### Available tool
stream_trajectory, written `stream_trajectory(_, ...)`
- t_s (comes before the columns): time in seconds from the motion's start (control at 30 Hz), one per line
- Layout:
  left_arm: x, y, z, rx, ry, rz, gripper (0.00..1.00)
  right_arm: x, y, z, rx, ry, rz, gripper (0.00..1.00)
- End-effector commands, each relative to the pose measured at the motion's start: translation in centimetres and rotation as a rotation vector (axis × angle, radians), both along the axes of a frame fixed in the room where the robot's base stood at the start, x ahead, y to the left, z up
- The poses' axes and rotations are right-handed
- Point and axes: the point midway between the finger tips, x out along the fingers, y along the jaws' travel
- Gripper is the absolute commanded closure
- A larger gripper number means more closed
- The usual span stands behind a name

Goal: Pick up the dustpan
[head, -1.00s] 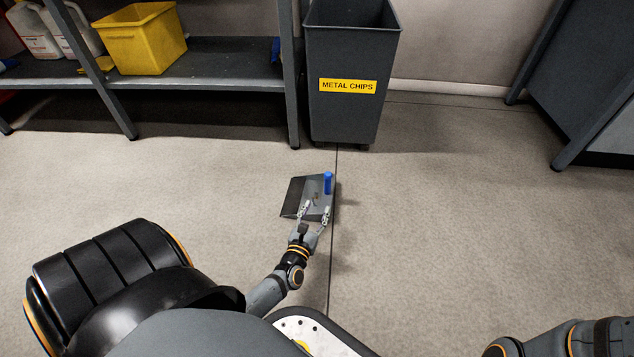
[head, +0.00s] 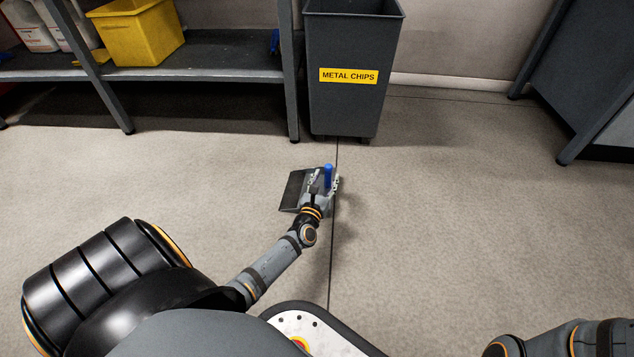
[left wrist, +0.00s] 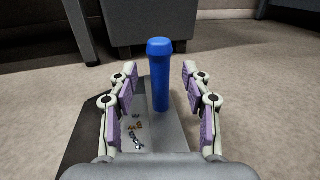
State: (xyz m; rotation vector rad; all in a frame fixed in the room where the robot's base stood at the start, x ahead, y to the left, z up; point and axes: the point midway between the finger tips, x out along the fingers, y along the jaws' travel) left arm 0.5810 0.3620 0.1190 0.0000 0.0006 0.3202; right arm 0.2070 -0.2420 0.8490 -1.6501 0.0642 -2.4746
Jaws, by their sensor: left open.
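The dustpan (head: 295,190) lies on the floor in the head view, a dark grey pan with an upright blue handle (head: 328,175). My left gripper (head: 326,180) is open at the pan, with a finger on either side of the handle. In the left wrist view the blue handle (left wrist: 159,75) stands between the two open fingers, with a gap on each side. Small metal chips (left wrist: 136,133) lie on the pan (left wrist: 100,143). My right gripper is out of view; only part of my right arm shows at the lower right.
A grey bin (head: 346,110) labelled METAL CHIPS stands just behind the dustpan. A shelf (head: 215,68) with a yellow bin (head: 140,36) and white jugs is at the back left. A dark cabinet (head: 592,75) is at the right. The floor (head: 455,195) to the right is clear.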

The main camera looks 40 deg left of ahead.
Motion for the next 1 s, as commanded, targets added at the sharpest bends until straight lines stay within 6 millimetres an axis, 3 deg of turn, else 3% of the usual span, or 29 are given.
stream_trajectory(0.27,0.68,0.24,-0.05,-0.001,0.002,0.0,0.51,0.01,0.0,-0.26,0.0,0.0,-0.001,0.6)
stream_trajectory(0.63,0.65,0.23,-0.05,-0.001,0.002,0.0,0.99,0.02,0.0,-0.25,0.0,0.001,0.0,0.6)
stream_trajectory(1.0,0.73,0.24,0.31,0.002,-0.003,0.0,1.0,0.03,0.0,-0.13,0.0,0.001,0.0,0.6)
